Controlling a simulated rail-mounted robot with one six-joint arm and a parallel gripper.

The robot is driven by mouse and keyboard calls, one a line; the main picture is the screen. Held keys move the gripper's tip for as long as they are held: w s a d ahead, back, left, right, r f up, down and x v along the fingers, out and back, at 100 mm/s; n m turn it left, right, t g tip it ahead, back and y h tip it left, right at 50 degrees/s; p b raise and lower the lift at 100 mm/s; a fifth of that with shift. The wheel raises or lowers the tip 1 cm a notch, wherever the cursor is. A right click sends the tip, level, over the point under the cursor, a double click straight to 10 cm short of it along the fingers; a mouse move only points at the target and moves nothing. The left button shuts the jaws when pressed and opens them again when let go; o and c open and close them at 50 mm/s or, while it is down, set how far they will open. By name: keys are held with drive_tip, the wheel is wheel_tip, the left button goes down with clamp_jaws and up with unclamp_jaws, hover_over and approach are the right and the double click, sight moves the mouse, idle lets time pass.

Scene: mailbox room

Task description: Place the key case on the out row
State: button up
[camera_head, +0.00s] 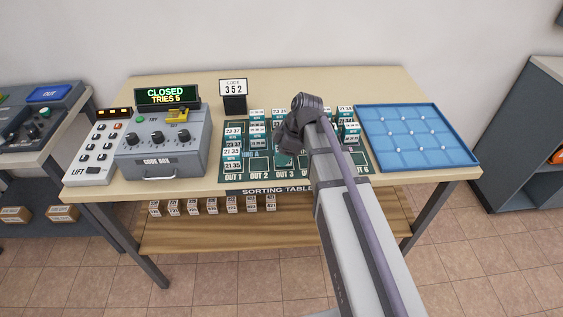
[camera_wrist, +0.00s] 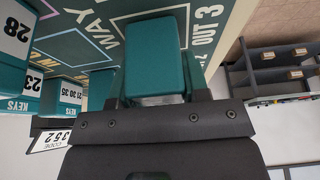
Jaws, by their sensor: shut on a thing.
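In the wrist view a teal key case (camera_wrist: 153,50) is held between the fingers of my gripper (camera_wrist: 153,88), which is shut on it. The printed label OUT 3 shows on the mat right beside the case. In the head view my gripper (camera_head: 285,148) is over the middle of the sorting mat, partly hidden by my arm. The out row (camera_head: 258,176) runs along the mat's front edge. I cannot tell whether the held case touches the mat.
Other teal cases with white number labels (camera_head: 233,152) stand in the mat's columns. A code box (camera_head: 160,150) is at left, a code sign (camera_head: 233,90) behind, and a blue tray (camera_head: 415,135) at right. Small tagged items (camera_head: 210,205) line the lower shelf.

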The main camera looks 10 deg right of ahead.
drive_tip(key=shift+r, duration=0.1)
drive_tip(key=o, duration=0.5)
drive_tip(key=shift+f, duration=0.25)
drive_tip(key=o, duration=0.5)
drive_tip(key=shift+r, duration=0.1)
drive_tip(key=shift+c, duration=0.2)
